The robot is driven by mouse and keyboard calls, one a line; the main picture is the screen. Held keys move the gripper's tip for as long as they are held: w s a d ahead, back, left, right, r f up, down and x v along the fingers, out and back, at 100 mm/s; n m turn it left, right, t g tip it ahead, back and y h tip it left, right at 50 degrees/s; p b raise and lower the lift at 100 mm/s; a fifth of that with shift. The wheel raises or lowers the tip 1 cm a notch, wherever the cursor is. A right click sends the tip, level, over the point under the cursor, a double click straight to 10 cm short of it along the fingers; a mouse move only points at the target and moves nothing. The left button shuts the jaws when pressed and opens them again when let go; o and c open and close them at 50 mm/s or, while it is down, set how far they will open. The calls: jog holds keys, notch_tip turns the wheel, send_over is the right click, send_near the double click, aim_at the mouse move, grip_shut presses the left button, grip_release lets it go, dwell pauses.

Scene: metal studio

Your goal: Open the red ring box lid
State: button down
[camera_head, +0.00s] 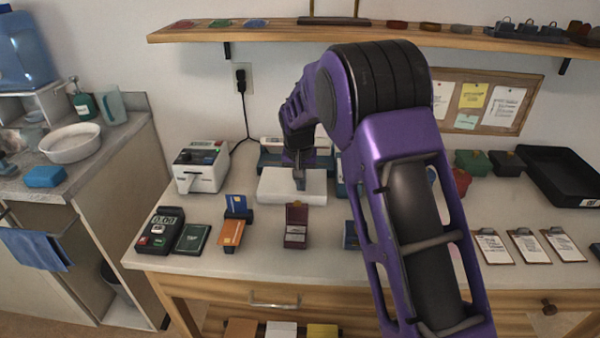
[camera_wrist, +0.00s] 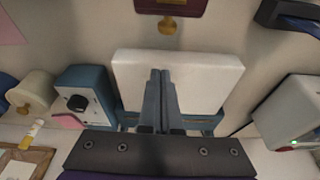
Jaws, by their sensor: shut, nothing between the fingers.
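The red ring box (camera_head: 297,226) stands near the front edge of the table, left of my arm in the head view. Its lid appears raised at the back, with a pale cushion showing in the base. In the wrist view the dark red box (camera_wrist: 182,8) is cut off at the top edge, with a round gold knob (camera_wrist: 167,26) beside it. My gripper (camera_head: 300,187) is behind the box, over a white block, and apart from the box. In the wrist view its fingers (camera_wrist: 160,73) are together and empty.
The white block (camera_head: 270,184) lies under my gripper; I cannot tell whether they touch. A card stand (camera_head: 237,207) and a card terminal (camera_head: 160,231) are left of the box. A white printer (camera_head: 201,167) is behind left. Clipboards (camera_head: 527,246) lie right. Bare table surrounds the box.

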aim_at(297, 210)
jog(key=shift+s+a, duration=0.15)
jog(key=shift+s, duration=1.8)
jog(key=shift+s+r, duration=0.15)
jog(key=shift+s, duration=0.1)
jog(key=shift+s+a+r, duration=0.1)
jog(key=shift+s+r, duration=0.25)
jog(key=shift+s, duration=0.5)
jog(key=shift+w, duration=0.1)
